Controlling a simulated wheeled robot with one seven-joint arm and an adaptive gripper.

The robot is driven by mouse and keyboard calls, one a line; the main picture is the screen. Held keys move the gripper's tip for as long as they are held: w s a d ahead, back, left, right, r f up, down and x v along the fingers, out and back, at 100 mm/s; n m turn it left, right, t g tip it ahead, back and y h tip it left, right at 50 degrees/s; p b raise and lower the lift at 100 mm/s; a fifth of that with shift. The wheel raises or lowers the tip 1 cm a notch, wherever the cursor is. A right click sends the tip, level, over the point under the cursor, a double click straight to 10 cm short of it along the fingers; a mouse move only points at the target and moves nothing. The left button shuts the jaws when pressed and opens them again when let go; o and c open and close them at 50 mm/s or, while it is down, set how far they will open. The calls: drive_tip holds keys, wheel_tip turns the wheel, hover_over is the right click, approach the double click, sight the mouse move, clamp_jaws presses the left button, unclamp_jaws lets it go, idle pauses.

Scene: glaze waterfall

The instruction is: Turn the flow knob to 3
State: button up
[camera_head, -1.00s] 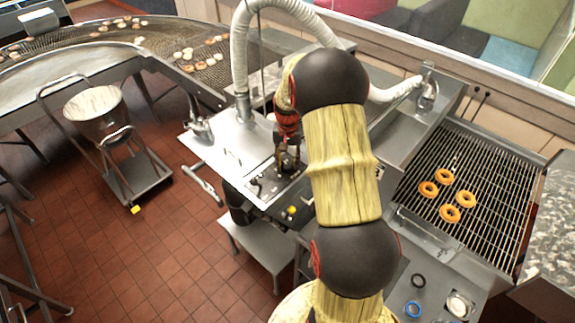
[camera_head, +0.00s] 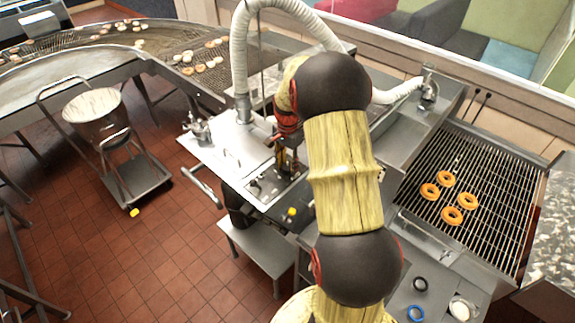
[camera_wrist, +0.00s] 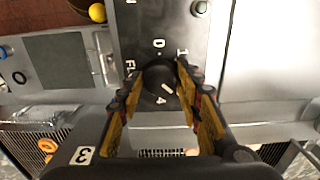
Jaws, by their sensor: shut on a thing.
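The flow knob (camera_wrist: 158,76) is a dark round knob on a grey panel in the wrist view, with a short white line near its lower right side. Marks around it include 0 above, 1 at upper right and 4 just below; part of the lettering "FL" shows at its left. My gripper (camera_wrist: 160,84) has its two yellow-and-black fingers on either side of the knob, shut on it. In the head view my gripper (camera_head: 288,163) is over the control panel (camera_head: 262,190), and the knob is hidden there. No 3 is readable on the dial.
A separate white 3 label (camera_wrist: 83,155) shows at lower left. In the head view, a grill rack with rings (camera_head: 446,178) stands right; a bowl cart (camera_head: 97,105) stands left.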

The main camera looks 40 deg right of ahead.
sight(287, 166)
drive_tip(key=shift+w+r, duration=0.1)
idle(0.3)
drive_tip(key=o, duration=1.2)
wheel_tip(287, 166, up, 12)
drive_tip(key=shift+f, duration=0.1)
idle(0.4)
